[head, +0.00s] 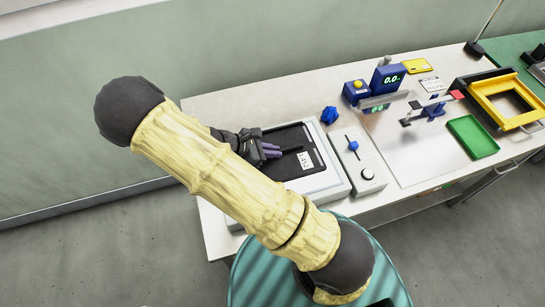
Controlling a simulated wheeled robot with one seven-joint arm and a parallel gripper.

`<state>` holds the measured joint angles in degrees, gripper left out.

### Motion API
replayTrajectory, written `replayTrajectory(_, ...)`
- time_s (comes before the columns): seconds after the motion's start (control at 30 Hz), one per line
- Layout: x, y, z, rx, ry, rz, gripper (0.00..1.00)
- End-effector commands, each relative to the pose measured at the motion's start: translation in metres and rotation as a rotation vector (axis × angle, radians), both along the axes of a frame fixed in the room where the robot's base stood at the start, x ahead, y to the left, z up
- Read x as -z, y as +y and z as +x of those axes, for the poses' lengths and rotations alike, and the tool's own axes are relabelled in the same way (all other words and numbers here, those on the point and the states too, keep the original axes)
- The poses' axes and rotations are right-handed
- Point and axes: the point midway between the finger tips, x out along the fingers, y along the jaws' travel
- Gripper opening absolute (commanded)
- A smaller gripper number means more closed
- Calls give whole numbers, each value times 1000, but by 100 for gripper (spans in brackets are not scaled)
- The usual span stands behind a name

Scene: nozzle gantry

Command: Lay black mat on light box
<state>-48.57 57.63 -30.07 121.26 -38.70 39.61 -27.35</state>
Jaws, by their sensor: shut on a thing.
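The black mat (290,166), a dark rectangle with a white label, is over the light box (336,180), a pale flat box near the table's left end. The mat's outline lies within the box's pale rim. I cannot tell whether it rests flat or is held slightly above. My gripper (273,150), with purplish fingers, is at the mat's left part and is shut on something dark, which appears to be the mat. My arm hides the left part of the box and mat.
Right of the box is a control panel (358,160) with a blue knob and a black dial. A blue faceted object (329,115) stands behind it. Further right are a blue display unit (388,78), a green tray (472,137) and a yellow frame (508,100).

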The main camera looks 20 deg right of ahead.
Motion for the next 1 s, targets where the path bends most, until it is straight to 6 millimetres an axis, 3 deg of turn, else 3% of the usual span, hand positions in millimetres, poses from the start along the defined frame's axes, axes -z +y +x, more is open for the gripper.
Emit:
replayTrajectory(0.23,5,0,0,-1,1,-3,0)
replayTrajectory(0.57,39,-1,0,0,1,-3,0)
replayTrajectory(0.97,44,0,0,1,1,-2,0)
replayTrajectory(1.0,45,0,0,-1,1,0,13)
